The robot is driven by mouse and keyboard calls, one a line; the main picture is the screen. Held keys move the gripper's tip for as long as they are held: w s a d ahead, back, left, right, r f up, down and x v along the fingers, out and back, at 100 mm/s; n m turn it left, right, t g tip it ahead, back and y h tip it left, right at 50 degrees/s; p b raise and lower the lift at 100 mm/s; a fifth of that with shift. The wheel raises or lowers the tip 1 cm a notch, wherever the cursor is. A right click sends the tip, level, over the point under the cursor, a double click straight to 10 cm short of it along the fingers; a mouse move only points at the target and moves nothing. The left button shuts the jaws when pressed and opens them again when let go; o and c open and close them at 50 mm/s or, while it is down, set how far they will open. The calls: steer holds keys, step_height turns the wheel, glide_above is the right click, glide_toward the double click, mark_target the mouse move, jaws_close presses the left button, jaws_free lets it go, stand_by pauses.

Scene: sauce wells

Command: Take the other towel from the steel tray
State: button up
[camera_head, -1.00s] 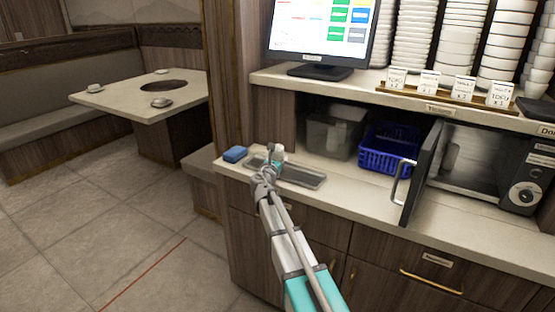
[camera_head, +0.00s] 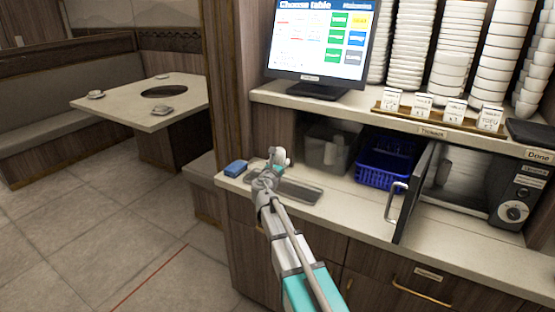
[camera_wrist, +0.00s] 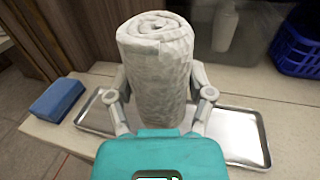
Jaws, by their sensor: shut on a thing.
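A rolled white towel (camera_wrist: 158,85) stands upright between the fingers of my gripper (camera_wrist: 160,108) in the wrist view. My gripper is shut on it, one finger on each side. The steel tray (camera_wrist: 240,135) lies on the counter beneath and behind the towel. Its bare right part shows no towel; its middle is hidden by my gripper and the towel. In the head view, my gripper (camera_head: 272,170) and the towel (camera_head: 279,156) are over the left part of the tray (camera_head: 300,192).
A blue sponge-like block (camera_head: 236,168) lies left of the tray. A blue basket (camera_head: 385,165) and a grey bin (camera_head: 325,150) stand in the cubby behind. An open dark door (camera_head: 412,195) with a handle juts out at the right. The counter front is clear.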

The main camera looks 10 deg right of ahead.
steer(key=s+r+p, duration=0.4)
steer(key=s+r, duration=0.1)
steer(key=s, duration=0.4)
steer(key=shift+s, duration=0.4)
